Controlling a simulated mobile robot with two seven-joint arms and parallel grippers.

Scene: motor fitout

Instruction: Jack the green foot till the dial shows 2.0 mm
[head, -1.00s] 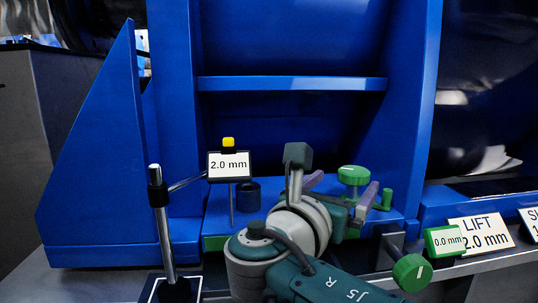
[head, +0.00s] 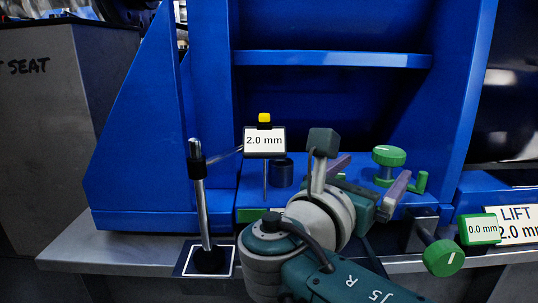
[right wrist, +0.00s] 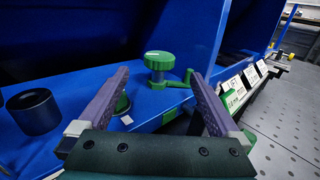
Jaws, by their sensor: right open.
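The dial (head: 264,141) on its stand reads 2.0 mm and has a yellow button on top; its thin stem reaches down to the blue motor foot. A green knob (head: 389,157) with a small side crank stands on the blue foot; it also shows in the right wrist view (right wrist: 158,62). My right gripper (head: 367,178) is open and empty. Its purple fingers stand apart on the near side of the green knob, which shows between and beyond them in the right wrist view. My left gripper is not in view.
A second green knob (head: 443,258) sticks out at the bench front beside a green-framed 0.0 mm display (head: 479,229). A LIFT 2.0 mm card (head: 518,226) stands right of it. A dark cylinder (head: 282,173) sits behind the dial stem. The dial's post (head: 200,195) stands at left.

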